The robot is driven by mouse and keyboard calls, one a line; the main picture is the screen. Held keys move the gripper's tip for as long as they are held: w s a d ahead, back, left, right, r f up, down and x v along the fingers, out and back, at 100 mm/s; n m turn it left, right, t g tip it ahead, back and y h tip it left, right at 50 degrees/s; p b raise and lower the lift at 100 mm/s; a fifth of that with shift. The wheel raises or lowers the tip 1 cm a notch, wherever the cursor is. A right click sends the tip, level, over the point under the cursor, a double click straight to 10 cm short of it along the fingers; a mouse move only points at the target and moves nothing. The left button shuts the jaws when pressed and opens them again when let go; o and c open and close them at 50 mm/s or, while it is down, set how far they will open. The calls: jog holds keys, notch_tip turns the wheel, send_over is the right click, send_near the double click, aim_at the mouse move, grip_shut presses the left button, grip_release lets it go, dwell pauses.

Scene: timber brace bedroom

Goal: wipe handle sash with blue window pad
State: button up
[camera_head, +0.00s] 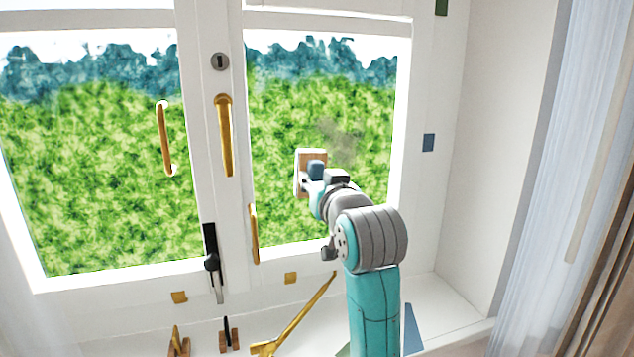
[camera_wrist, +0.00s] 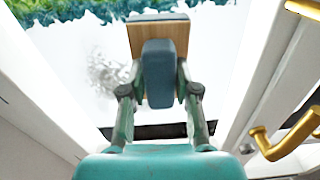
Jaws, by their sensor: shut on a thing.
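My gripper (camera_head: 318,180) is shut on the blue-grey grip of the window pad (camera_head: 305,160), which has a wooden back and a pale edge facing the glass. The wrist view shows the pad (camera_wrist: 135,40) upright, its grip between my fingers (camera_wrist: 160,92). The pad is in front of the right sash pane (camera_head: 280,120); I cannot tell whether it touches. A grey-brown smudge (camera_head: 342,138) shows on that pane, up and right of the pad; a greyish smear (camera_wrist: 105,72) shows left of the grip in the wrist view. A brass handle (camera_head: 225,135) is on the centre post.
Another brass handle (camera_head: 165,138) shows over the left pane, and a brass piece (camera_head: 254,234) stands at the right sash's lower left edge. A long brass stay (camera_head: 293,320) slants near the sill. A black-and-silver latch (camera_head: 212,262) hangs on the centre post. A curtain (camera_head: 565,170) hangs at right.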

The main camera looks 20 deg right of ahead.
aim_at(312, 151)
jog(key=shift+w, duration=0.15)
jog(key=shift+d, duration=0.1)
jog(key=shift+d, duration=6.8)
jog(key=shift+r, duration=1.3)
grip_shut()
jog(key=shift+a+f, duration=0.1)
jog(key=shift+a, duration=6.85)
jog(key=shift+r, duration=1.3)
jog(key=shift+d, duration=3.6)
